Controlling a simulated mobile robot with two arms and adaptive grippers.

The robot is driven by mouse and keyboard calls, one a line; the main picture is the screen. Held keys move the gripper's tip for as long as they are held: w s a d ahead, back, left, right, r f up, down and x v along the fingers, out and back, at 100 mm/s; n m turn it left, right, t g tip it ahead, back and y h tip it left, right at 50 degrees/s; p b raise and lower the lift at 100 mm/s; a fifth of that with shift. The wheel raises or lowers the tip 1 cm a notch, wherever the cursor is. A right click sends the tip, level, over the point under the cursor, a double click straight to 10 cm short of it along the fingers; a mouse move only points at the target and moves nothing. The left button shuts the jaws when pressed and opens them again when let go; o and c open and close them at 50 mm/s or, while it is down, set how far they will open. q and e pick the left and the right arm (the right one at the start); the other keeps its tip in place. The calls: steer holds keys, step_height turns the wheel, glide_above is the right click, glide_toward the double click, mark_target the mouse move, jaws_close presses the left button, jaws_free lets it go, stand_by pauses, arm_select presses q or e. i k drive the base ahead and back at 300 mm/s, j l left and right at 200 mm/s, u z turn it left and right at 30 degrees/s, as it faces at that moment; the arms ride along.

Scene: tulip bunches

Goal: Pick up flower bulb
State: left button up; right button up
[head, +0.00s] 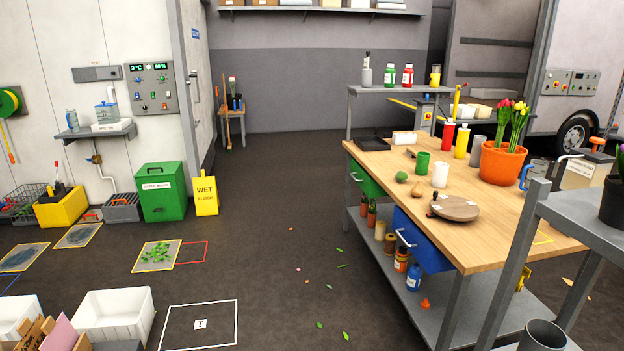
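No object is clearly recognisable as a flower bulb at this distance. A small round greenish-brown object (401,176) and a small tan, pointed object (417,190) lie on the wooden workbench (375,168), left of a white cup (440,175); either could be a bulb. Another small brown object (411,153) lies farther back by a white block. An orange pot (502,163) with red and yellow tulips stands on the bench's right side. Neither of my grippers is in view.
Bottles and a green cup (422,163) stand behind. A grey shelf unit (575,212) blocks the right foreground. White bins (115,312) stand at lower left. The middle floor is mostly clear, with scattered leaves.

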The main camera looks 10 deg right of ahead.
mark_target(416, 191)
steer(key=i, duration=1)
steer(key=i+j, duration=0.1)
steer(key=i, duration=0.85)
